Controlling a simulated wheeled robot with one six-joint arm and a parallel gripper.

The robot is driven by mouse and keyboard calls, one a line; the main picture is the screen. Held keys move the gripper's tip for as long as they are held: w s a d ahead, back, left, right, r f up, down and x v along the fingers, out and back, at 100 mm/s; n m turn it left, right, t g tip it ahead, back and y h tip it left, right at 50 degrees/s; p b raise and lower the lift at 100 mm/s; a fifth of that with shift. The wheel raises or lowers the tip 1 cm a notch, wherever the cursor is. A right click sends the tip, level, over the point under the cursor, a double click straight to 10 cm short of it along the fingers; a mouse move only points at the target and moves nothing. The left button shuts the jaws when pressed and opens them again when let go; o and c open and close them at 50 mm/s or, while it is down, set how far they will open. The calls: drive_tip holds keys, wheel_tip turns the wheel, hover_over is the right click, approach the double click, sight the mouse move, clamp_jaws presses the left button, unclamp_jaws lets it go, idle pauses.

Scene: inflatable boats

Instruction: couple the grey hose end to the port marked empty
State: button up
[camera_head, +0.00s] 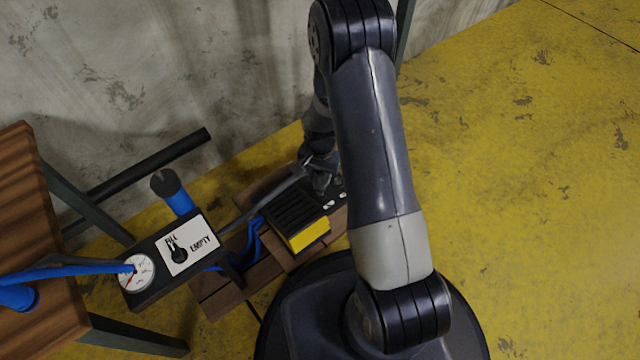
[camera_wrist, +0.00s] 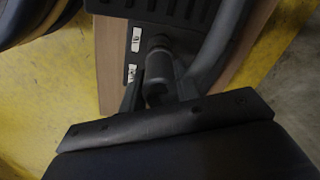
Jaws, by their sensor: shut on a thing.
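My gripper (camera_wrist: 160,92) is shut on the grey hose end (camera_wrist: 158,70), a short cylinder between the fingers in the wrist view. Beyond it is the pump's black port panel (camera_wrist: 128,50) with two small white labels (camera_wrist: 136,38), too small to read. The hose end is close over this panel; I cannot tell whether it touches or sits in a port. In the head view my gripper (camera_head: 322,178) is beside the yellow and black pump (camera_head: 308,236), partly hidden by my arm. The grey hose (camera_head: 265,200) runs from the gripper toward lower left.
A control box with a FILL/EMPTY plate (camera_head: 189,245) and a gauge (camera_head: 137,273) stands left of the pump. Blue hoses (camera_head: 252,240) lie between them. A wooden table (camera_head: 35,230) is at far left, a concrete wall (camera_head: 150,70) behind. The yellow floor (camera_head: 530,180) is clear at right.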

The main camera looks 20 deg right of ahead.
drive_tip(key=shift+r, duration=0.1)
wheel_tip(320, 180, up, 5)
drive_tip(key=p, duration=0.3)
drive_tip(key=shift+p, duration=0.35)
wheel_tip(320, 180, up, 40)
drive_tip(key=n+p, duration=0.7)
drive_tip(key=p, duration=2.5)
drive_tip(key=shift+s, duration=0.2)
